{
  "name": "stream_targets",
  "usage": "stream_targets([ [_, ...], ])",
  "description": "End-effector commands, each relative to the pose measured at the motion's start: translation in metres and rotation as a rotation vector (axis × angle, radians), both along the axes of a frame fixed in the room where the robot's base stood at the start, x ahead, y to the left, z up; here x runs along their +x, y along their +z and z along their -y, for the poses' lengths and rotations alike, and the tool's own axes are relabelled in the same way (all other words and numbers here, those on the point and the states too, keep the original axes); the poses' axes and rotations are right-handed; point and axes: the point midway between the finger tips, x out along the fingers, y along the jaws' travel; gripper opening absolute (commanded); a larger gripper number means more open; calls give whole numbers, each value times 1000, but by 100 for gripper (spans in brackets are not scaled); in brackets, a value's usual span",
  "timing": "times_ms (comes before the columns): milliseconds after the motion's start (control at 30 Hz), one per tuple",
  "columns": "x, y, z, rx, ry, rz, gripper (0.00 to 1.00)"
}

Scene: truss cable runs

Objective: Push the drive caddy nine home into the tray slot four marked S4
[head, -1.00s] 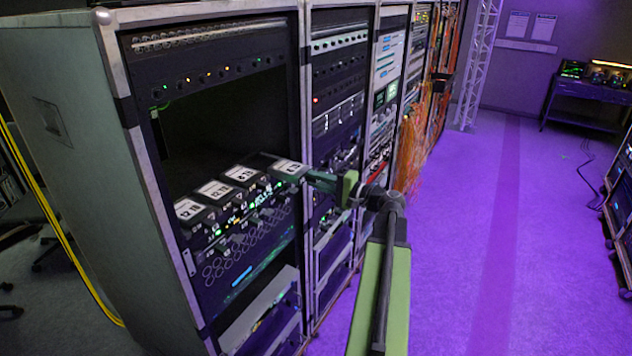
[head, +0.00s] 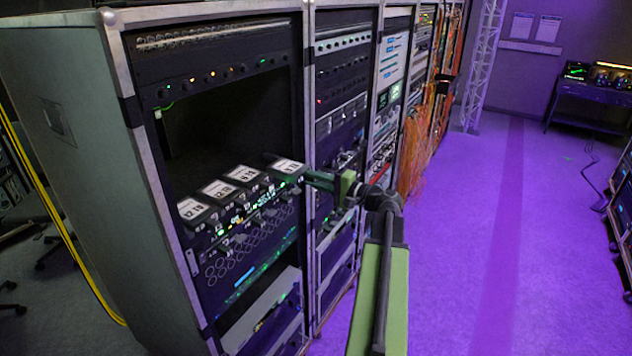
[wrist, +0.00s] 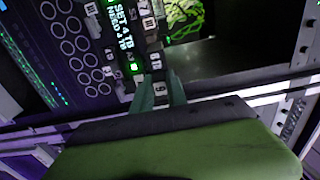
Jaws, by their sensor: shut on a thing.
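Drive caddy nine (head: 287,167) is the rightmost caddy in the tray, a dark block with a white label on top. In the wrist view its front tag (wrist: 158,88), which reads like a 9, lies between my fingers. My gripper (head: 309,178) is shut on its front end; the two teal fingers also show in the wrist view (wrist: 159,98). The caddy lies in line with the tray (head: 235,226) at its right end, and my gripper hides part of its front. I cannot read the S4 mark or tell how deep the caddy sits.
Several other labelled caddies (head: 217,189) stand in a row to the left. A dark open bay (head: 220,125) is above them. The rack's right post (head: 308,120) is close beside my gripper. The purple floor (head: 460,250) to the right is clear.

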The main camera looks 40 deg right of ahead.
Motion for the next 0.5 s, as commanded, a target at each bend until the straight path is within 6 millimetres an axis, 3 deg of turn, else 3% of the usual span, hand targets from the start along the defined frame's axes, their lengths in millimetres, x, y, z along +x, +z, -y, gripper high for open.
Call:
stream_targets([
  [500,12,0,-3,0,0,1,0],
])
